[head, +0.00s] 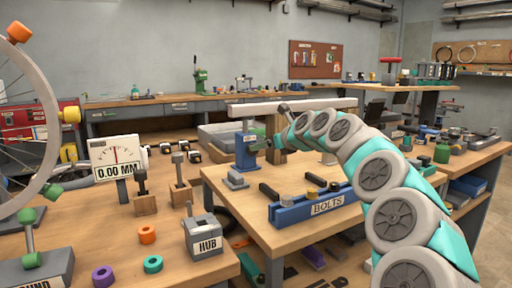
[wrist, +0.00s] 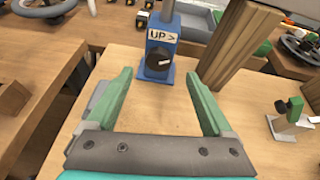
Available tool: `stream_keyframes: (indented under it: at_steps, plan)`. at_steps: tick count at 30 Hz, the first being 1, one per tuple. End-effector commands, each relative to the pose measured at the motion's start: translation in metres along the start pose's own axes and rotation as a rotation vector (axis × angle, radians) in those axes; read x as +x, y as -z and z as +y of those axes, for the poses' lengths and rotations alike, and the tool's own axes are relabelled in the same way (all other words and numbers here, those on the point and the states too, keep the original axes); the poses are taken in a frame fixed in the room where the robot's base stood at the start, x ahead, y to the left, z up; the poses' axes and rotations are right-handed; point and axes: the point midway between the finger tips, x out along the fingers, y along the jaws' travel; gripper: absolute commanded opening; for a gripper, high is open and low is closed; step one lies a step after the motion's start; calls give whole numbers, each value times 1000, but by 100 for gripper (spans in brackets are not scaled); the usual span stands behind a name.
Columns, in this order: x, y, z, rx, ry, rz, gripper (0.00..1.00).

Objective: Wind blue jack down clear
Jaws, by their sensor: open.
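The blue jack (head: 246,150) stands upright near the far left part of the front bench, its grey post rising to the underside of a pale bar (head: 300,106). In the wrist view the jack (wrist: 155,72) shows an "UP >" label above a black knob (wrist: 159,59) with a white pointer mark. My gripper (wrist: 158,76) is open and empty, with its green fingers spread to either side of the jack's lower front, apart from it. In the head view my gripper (head: 268,145) is small, just right of the jack and partly hidden by my arm.
A wooden post (wrist: 238,45) stands close right of the jack. A blue "BOLTS" tray (head: 318,205) lies nearer on the bench. A small grey and green fixture (wrist: 290,118) sits to the right in the wrist view. The bench top (wrist: 240,95) between is bare.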

Motion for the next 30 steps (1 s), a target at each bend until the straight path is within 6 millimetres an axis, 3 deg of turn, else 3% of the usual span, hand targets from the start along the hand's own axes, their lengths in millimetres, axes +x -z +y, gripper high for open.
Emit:
stream_keyframes:
  at_steps: [12, 18, 30]
  plan:
    - [48, 2, 1, -4, 0, 4, 85]
    - [63, 2, 1, -1, -1, 5, 85]
    - [73, 2, 1, -3, -2, 3, 85]
